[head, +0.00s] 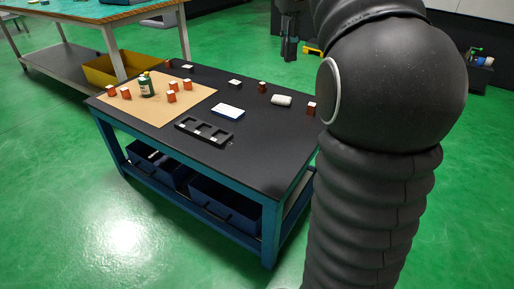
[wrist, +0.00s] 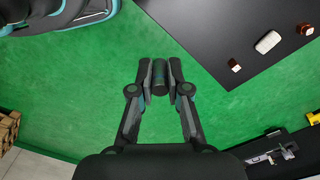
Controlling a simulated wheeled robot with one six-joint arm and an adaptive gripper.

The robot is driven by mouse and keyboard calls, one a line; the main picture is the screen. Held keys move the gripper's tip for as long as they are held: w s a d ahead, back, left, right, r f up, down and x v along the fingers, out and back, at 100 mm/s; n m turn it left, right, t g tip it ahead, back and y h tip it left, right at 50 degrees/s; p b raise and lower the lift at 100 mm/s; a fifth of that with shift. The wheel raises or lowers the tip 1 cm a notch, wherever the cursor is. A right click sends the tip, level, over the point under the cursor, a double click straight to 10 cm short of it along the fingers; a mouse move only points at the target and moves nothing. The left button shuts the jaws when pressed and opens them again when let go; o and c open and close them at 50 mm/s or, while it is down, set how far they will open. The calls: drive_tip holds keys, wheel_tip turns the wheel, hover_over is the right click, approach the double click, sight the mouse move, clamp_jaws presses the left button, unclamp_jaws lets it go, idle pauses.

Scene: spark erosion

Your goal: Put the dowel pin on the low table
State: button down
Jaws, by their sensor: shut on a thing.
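My gripper (wrist: 160,70) is shut on a dark, short cylinder, the dowel pin (wrist: 159,80), which sits between the two fingertips in the wrist view. Green floor shows behind and around it, and the pin appears off to the side of the table's edge. The low table (head: 262,160) has a black top and a blue frame and stands in the middle of the head view. Part of its black top (wrist: 215,45) fills the upper right of the wrist view.
On the table are a tan mat (head: 190,101) with several orange-brown blocks and a green bottle (head: 146,87), a black slotted tray (head: 204,132), a blue-white box (head: 228,110) and a white rounded piece (head: 281,100). Bare black top shows toward the front right.

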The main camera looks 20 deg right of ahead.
wheel_tip(320, 180, down, 14)
drive_tip(key=d+r+b, duration=0.1)
drive_tip(key=d+b, duration=0.1)
drive_tip(key=b, duration=0.3)
hover_over(284, 153)
wheel_tip(284, 153, down, 18)
drive_tip(key=shift+r, duration=0.25)
drive_tip(key=shift+f, duration=2.05)
drive_tip(key=shift+f, duration=0.1)
drive_tip(key=c, duration=1.6)
unclamp_jaws()
drive_tip(key=shift+f, duration=0.1)
drive_tip(key=o, duration=0.5)
drive_tip(key=shift+c, duration=0.2)
